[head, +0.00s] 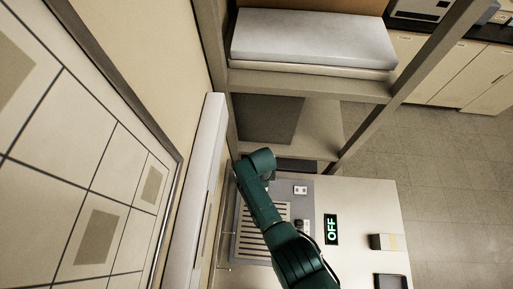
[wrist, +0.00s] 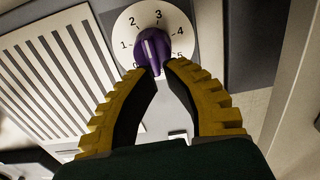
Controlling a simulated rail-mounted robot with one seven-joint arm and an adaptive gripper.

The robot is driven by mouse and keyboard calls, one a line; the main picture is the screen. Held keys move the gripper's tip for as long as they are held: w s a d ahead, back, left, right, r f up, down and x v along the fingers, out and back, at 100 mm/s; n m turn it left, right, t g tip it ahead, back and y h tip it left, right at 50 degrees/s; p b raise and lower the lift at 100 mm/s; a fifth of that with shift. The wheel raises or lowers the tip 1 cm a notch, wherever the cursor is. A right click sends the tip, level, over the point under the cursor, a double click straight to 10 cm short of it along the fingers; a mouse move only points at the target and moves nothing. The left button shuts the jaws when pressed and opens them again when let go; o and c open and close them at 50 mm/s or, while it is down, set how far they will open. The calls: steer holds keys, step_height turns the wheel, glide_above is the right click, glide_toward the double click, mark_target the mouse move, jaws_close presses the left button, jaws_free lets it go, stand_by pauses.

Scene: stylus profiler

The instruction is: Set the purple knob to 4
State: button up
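The purple knob (wrist: 152,47) sits on a round white dial (wrist: 188,42) marked 0 to 5, in the upper middle of the wrist view. The knob is elongated, with one narrow end toward the bottom of the picture. I cannot tell surely which mark it points to. My gripper (wrist: 162,69) has two ridged yellow fingers reaching up to the knob. Their tips are close together, with a small gap around the knob's lower end. Whether they touch it is unclear. In the head view my arm hides the knob and gripper.
A slatted grille (wrist: 55,75) lies left of the dial. In the head view a panel reading OFF (head: 331,229) is on the pale bench (head: 362,205) beside my arm. A wall stands left; shelves stand behind.

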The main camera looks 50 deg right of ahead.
steer(key=n, duration=0.2)
steer(key=shift+w+d+n, duration=0.2)
steer(key=shift+n, duration=0.1)
steer(key=n, duration=0.1)
steer(key=n+b, duration=0.1)
steer(key=shift+w+d+f+n, duration=0.1)
steer(key=shift+w+n, duration=0.15)
steer(key=shift+n, duration=0.15)
steer(key=shift+o, duration=0.3)
steer(key=shift+w+n, duration=0.1)
steer(key=shift+n, duration=0.7)
jaws_close()
